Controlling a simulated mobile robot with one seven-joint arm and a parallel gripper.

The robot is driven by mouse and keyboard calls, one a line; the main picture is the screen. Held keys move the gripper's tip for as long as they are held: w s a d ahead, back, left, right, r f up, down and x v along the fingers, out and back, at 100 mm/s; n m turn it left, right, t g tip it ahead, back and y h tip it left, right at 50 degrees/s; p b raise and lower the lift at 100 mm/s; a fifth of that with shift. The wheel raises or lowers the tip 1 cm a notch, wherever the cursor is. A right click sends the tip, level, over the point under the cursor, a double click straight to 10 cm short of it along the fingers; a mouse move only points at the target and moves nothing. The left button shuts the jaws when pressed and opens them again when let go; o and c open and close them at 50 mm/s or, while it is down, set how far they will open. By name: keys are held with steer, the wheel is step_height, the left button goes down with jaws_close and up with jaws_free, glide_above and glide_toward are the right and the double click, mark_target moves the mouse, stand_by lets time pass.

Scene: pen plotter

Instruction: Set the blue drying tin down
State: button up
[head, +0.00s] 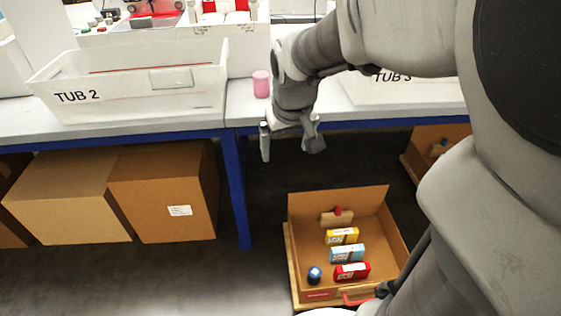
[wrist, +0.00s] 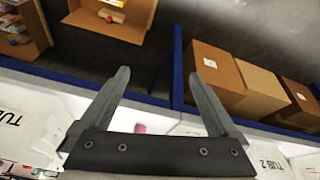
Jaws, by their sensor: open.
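A small dark-blue round thing (head: 314,274), which looks like the blue drying tin, rests in the front left corner of an open cardboard box (head: 365,204) low down below the benches. My gripper (head: 288,150) is open and empty, in the air in front of the bench edge, above and behind the box and well apart from the tin. In the wrist view the two fingers of my gripper (wrist: 158,76) are spread with nothing between them. The tin cannot be made out in the wrist view.
The box also holds yellow (head: 342,236), light-blue (head: 347,253) and red (head: 352,272) packets. A pink cup (head: 261,83) stands on the bench (head: 150,130) beside TUB 2 (head: 130,85). TUB 3 (head: 400,92) is partly hidden by my arm. Closed cartons (head: 165,195) stand under the bench.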

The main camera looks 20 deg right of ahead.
steer(key=s+a+r, duration=0.2)
steer(key=s, duration=0.5)
steer(key=s+a+r+t, duration=0.1)
steer(key=s+a+r, duration=0.2)
steer(key=s, duration=0.5)
steer(key=shift+s+a+t+y, duration=0.15)
steer(key=shift+t+y, duration=0.15)
steer(key=shift+y, duration=0.1)
steer(key=shift+r, duration=0.1)
step_height(320, 180, up, 24)
steer(key=p, duration=2.3)
steer(key=shift+f+p, duration=0.25)
steer(key=shift+p, duration=0.05)
